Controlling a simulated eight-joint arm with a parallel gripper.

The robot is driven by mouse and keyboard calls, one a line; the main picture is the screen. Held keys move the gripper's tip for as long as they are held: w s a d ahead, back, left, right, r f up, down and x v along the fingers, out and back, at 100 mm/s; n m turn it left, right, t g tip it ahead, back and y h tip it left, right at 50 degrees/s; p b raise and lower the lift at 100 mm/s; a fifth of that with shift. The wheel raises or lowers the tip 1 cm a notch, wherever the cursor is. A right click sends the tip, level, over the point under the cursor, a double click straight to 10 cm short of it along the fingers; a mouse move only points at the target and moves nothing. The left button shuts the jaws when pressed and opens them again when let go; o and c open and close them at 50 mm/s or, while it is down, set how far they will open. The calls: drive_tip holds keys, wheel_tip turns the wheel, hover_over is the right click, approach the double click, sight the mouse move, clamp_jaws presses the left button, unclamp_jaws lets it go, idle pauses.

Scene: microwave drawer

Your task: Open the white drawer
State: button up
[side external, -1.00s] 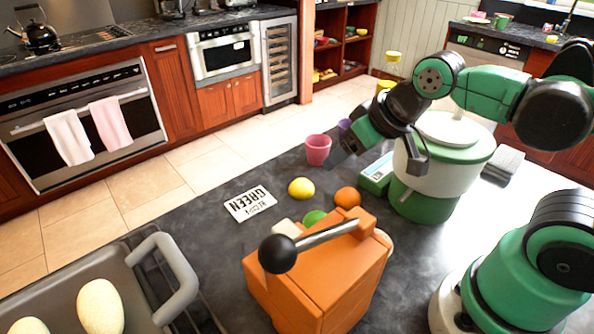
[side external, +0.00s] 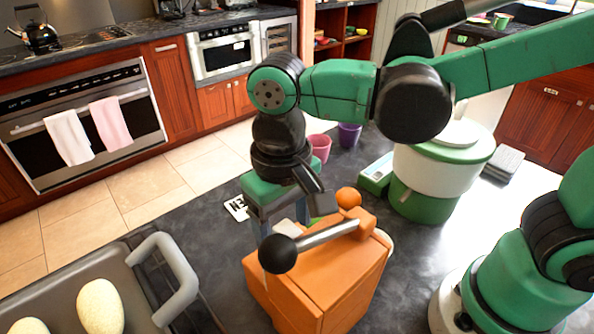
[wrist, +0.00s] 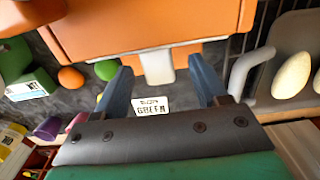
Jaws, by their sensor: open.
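An orange coffee-grinder-like box (side external: 325,275) with a black-knobbed crank (side external: 325,235) stands on the dark counter. In the wrist view, the box (wrist: 150,25) has a white drawer part with a tab (wrist: 157,68) sticking out from its side. A little of the white also shows behind the crank in the side view. My gripper (wrist: 161,66) is open and points down. Its two blue-grey fingers are on either side of the white tab, with gaps. In the side view, my gripper (side external: 285,210) is behind the box, its fingertips partly hidden.
An orange fruit (side external: 348,197) and a green round object (wrist: 107,70) are close to the box. Pink (side external: 319,147) and purple (side external: 349,134) cups, a green-white pot (side external: 440,165) and a grey tray (side external: 130,280) with pale egg-shaped items surround it. A white sign (wrist: 152,105) lies below my gripper.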

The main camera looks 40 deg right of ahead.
drive_tip(key=shift+f, duration=0.55)
clamp_jaws()
idle(1.1)
